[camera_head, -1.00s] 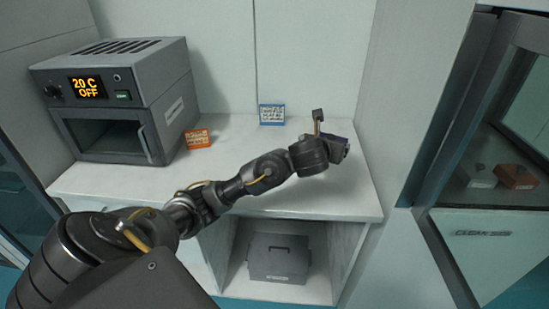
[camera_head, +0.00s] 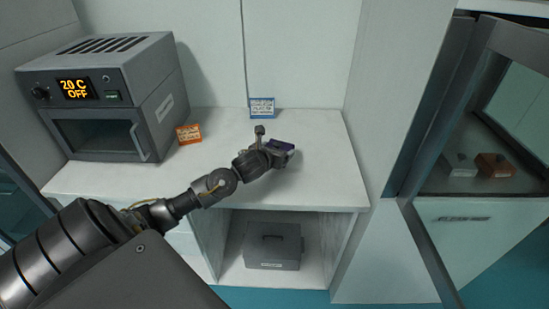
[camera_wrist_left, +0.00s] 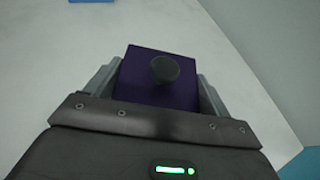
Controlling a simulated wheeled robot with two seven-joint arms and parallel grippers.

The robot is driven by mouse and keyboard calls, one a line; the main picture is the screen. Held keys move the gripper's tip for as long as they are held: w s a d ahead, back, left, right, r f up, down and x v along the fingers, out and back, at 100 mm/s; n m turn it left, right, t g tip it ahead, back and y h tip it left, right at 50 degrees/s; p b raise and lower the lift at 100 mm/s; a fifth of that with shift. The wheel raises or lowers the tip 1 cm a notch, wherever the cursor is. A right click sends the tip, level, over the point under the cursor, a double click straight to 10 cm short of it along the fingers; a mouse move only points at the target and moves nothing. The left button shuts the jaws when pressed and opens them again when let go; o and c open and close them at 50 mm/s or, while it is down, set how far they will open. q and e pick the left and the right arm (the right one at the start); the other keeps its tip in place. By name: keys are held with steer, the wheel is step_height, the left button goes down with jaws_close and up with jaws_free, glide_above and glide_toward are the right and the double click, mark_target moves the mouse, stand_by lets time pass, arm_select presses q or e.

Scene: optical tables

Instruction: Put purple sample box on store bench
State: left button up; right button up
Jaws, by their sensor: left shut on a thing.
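The purple sample box (camera_head: 281,147) is at the end of my left arm, over the right part of the white bench top (camera_head: 320,185). In the left wrist view the purple box (camera_wrist_left: 158,75) has a dark round knob on its lid and sits between the two grey fingers. My left gripper (camera_head: 272,151) is shut on it. I cannot tell whether the box touches the bench top. My right gripper is not in view.
A grey oven (camera_head: 105,95) reading 20 C OFF stands at the left. An orange sign (camera_head: 188,134) and a blue sign (camera_head: 262,108) stand on the bench. A grey lidded box (camera_head: 272,246) sits in the shelf below. A glass-doored cabinet at right holds a white box (camera_head: 460,165) and a brown box (camera_head: 495,165).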

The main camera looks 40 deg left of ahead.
arm_select(q)
steer(key=f, duration=0.3)
steer(key=shift+s+a+f, duration=0.1)
steer(key=shift+a, duration=0.3)
steer(key=shift+f, duration=0.3)
steer(key=shift+f, duration=0.1)
steer(key=o, duration=1.1)
steer(key=shift+f, duration=0.15)
steer(key=o, duration=0.4)
steer(key=shift+r, duration=0.25)
steer(key=b+v, duration=0.2)
steer(key=v, duration=0.9)
steer(key=shift+s+d+r+b, duration=0.1)
steer(key=shift+s+r+b, duration=0.2)
steer(key=shift+s, duration=0.15)
steer(key=shift+f, duration=0.15)
